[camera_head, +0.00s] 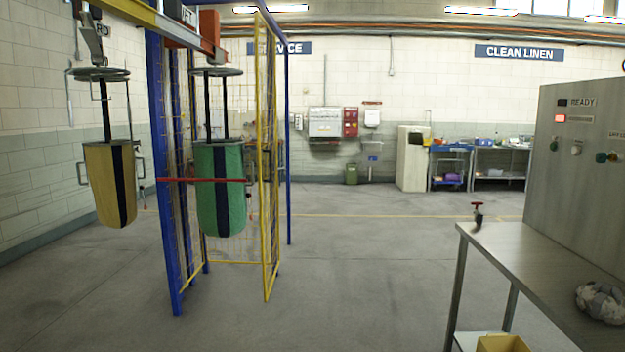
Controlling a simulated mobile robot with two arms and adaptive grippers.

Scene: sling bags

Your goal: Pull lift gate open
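The lift gate (274,150) is a tall yellow-framed mesh panel at left of centre. I see it nearly edge-on, standing out at an angle beside the blue lift frame (167,160). A dark handle-like part shows near its middle height. I cannot tell for sure how far it is swung. A green bag (212,190) with a dark stripe hangs in front of the mesh, and a red bar (175,180) crosses at its height. A yellow bag (100,185) with a dark stripe hangs further left. Neither of my grippers is in view.
An overhead rail (150,18) carries the bags. At right stands a metal table (535,258) with a grey control cabinet (585,165) and a crumpled bundle (602,301); a yellow box (502,343) is below. The floor (370,260) between gate and table is clear.

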